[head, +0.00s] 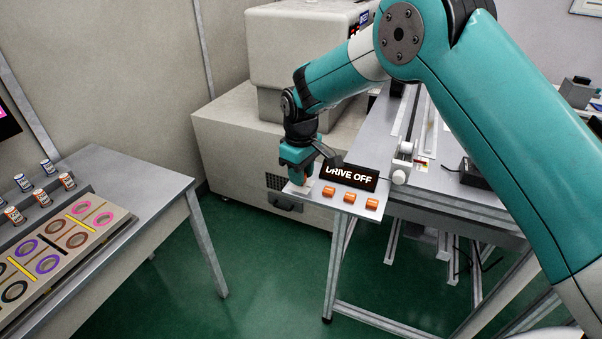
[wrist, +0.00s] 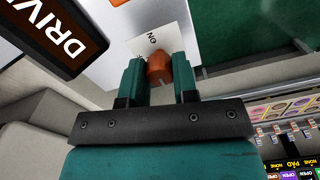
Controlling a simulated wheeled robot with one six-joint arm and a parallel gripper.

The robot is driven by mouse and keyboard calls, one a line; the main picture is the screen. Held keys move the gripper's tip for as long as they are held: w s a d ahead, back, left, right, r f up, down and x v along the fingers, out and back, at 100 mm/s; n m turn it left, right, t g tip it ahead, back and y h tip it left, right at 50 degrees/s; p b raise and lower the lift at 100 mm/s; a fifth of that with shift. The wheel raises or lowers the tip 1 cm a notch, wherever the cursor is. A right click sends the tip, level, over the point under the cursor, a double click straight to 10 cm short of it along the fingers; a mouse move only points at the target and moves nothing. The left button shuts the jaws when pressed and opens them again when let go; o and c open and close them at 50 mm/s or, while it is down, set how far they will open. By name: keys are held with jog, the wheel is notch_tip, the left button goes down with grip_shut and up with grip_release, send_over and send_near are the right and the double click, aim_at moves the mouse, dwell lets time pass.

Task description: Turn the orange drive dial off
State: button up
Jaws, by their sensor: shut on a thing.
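The orange drive dial (wrist: 159,70) sits on a white plate (wrist: 152,37) with printed lettering that looks like ON. My gripper (wrist: 158,66) has one finger on each side of the dial and is shut on it in the wrist view. In the head view my gripper (head: 298,176) points down at the left end of the panel and hides most of this dial. A dark sign (head: 350,176) behind the dials reads DRIVE OFF. Its edge also shows in the wrist view (wrist: 52,35).
Three more orange dials (head: 349,197) stand in a row to the right on the same grey panel (head: 345,209). A beige machine (head: 230,135) is behind. A table with a ring-marked board (head: 62,250) is at left. Green floor (head: 240,270) lies open between.

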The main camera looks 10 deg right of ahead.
dwell(0.3)
jog(key=o, duration=0.9)
jog(key=shift+o, duration=0.2)
jog(key=shift+r, duration=0.1)
notch_tip(320, 180, up, 17)
jog(key=b, duration=0.2)
jog(key=shift+r+b, duration=0.15)
jog(key=shift+b, duration=0.25)
